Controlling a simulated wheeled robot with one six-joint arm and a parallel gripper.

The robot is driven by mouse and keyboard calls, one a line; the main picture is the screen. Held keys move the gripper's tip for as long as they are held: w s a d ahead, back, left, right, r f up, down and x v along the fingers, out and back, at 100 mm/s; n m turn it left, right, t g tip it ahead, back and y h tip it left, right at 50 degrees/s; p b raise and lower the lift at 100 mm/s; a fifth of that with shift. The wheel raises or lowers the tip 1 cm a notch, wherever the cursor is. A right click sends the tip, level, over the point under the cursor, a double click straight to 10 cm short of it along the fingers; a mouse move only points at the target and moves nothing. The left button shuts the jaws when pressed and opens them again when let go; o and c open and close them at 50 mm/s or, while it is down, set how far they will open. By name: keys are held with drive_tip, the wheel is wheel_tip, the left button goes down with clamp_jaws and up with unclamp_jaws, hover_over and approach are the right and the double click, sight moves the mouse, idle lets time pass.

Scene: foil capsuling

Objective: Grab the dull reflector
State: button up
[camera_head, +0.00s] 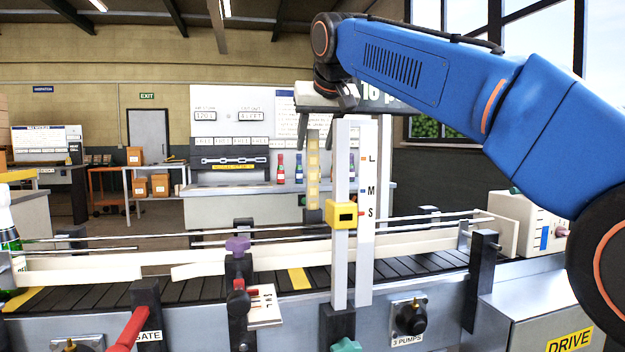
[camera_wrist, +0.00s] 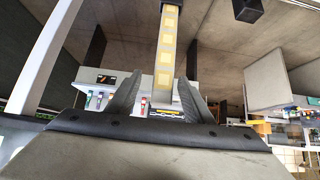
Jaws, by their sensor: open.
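The likely dull reflector (camera_head: 313,172) is a tall, upright tan-yellow strip with paler square patches, on a dark foot behind the conveyor rails. In the wrist view the strip (camera_wrist: 166,48) runs from the top edge down between my two fingers. My gripper (camera_head: 317,140) is open, fingers pointing down, at the top of the strip in the head view. In the wrist view the fingertips (camera_wrist: 157,88) stand on either side of the strip with gaps. I cannot tell whether the strip lies fully between them in depth.
A white upright post with a yellow clamp (camera_head: 342,214) and a scale marked L, M, S (camera_head: 367,200) stand close right of the strip. White guide rails (camera_head: 200,268) line the dark conveyor (camera_head: 225,288). Coloured bottles (camera_head: 281,168) stand on the counter behind.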

sight(313, 178)
drive_tip(key=shift+a+r+x, duration=0.15)
drive_tip(key=shift+x, duration=1.15)
drive_tip(key=shift+a+r+x, duration=0.1)
drive_tip(key=shift+a+x, duration=0.05)
drive_tip(key=shift+x, duration=1.15)
drive_tip(key=shift+w, duration=0.2)
drive_tip(key=shift+c, duration=0.4)
clamp_jaws()
drive_tip(key=shift+r, duration=0.1)
